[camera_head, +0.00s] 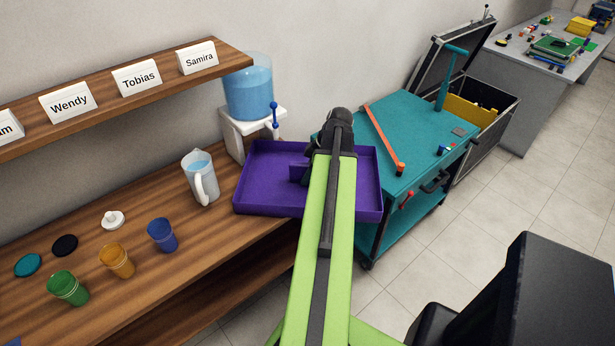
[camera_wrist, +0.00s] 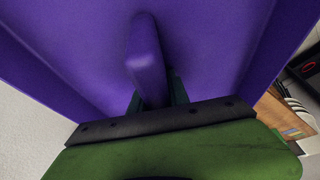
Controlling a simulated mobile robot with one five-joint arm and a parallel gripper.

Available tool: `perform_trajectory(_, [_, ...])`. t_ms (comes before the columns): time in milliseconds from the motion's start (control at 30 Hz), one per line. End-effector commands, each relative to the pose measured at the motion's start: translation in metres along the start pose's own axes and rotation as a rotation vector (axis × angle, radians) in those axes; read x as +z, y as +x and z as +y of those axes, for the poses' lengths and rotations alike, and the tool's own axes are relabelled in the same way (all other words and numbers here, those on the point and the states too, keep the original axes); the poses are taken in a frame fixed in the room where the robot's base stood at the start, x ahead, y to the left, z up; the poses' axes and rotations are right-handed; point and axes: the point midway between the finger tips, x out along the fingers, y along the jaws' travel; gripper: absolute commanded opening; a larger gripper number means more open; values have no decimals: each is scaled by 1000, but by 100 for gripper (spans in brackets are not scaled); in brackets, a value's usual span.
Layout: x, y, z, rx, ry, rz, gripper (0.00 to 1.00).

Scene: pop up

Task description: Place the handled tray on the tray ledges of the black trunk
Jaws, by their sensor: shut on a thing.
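The purple handled tray (camera_head: 272,205) is in the head view, in front of the end of my arm, above the right end of the wooden counter and beside the teal cart. In the wrist view the tray (camera_wrist: 80,40) fills most of the picture, with its upright handle (camera_wrist: 147,62) in the middle. My gripper (camera_wrist: 152,98) is shut on that handle; the fingers show on both sides of it. In the head view my arm hides the gripper and part of the tray. The black trunk (camera_head: 497,130) stands open behind the teal cart, its lid raised; a yellow part (camera_head: 468,112) shows inside. Its ledges cannot be made out.
The teal cart (camera_head: 410,125) with an orange bar (camera_head: 384,140) stands between tray and trunk. A water dispenser (camera_head: 248,90), pitcher (camera_head: 201,178) and several cups stand on the counter (camera_head: 200,235). A shelf (camera_head: 110,95) hangs above. Tiled floor (camera_head: 530,200) is open at right.

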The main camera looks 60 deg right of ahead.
Motion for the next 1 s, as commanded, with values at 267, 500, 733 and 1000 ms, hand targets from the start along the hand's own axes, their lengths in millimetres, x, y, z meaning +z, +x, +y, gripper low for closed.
perform_trajectory(267, [-15, -37, 0, 0, 0, 0, 0])
perform_trajectory(500, [42, -49, 1, 2, 4, 0, 0])
perform_trajectory(733, [105, -75, 1, 1, 4, 0, 0])
perform_trajectory(1000, [148, -94, 1, 0, 1, 0, 0])
